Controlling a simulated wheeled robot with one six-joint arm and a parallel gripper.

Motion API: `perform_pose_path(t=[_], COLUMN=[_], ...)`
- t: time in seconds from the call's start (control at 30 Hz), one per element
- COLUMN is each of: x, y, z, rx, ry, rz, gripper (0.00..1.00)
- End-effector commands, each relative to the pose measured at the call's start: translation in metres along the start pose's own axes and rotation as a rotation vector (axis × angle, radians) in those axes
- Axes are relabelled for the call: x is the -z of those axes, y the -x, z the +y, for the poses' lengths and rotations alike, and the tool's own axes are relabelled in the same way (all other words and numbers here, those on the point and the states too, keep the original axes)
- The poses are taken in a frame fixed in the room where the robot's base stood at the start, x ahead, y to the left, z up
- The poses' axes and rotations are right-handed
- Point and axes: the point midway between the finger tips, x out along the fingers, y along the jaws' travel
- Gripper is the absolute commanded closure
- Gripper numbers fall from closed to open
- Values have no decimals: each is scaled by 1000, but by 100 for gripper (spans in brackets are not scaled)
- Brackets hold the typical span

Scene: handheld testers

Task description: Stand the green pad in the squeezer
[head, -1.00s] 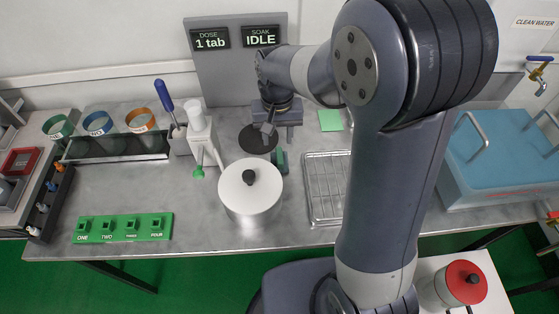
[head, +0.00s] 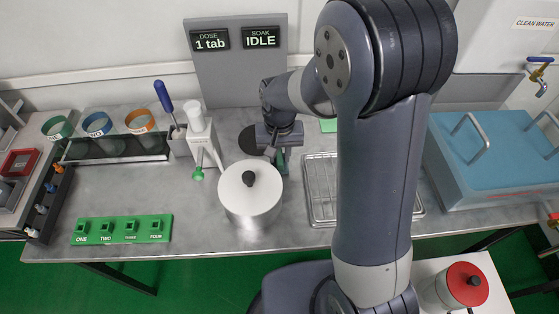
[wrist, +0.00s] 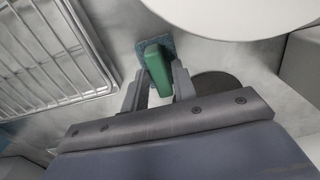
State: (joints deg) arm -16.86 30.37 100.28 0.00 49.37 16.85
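A green block-shaped grip on a darker teal base, which I take for the green pad (wrist: 156,66), stands on the metal bench beside the pot. In the head view the green pad (head: 282,161) shows just below my gripper (head: 277,147). In the wrist view my gripper (wrist: 158,80) is open, with one finger on each side of the green grip; I cannot tell whether either finger touches it. A pale green flat square (head: 328,126) lies farther back, partly hidden by my arm. I cannot tell which thing is the squeezer.
The lidded pot (head: 250,200) stands close to the pad. A wire rack (head: 321,185) lies to the right, a dark disc (head: 248,139) behind. A white plunger device (head: 200,140) and a green numbered block (head: 124,229) are left.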

Motion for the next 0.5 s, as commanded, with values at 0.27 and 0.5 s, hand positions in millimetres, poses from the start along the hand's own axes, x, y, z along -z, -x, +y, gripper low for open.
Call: perform_pose_path(t=[0.27, 0.5], x=[0, 0], y=[0, 0], z=[0, 0], rx=[0, 0], ry=[0, 0], rz=[0, 1], gripper=[97, 100])
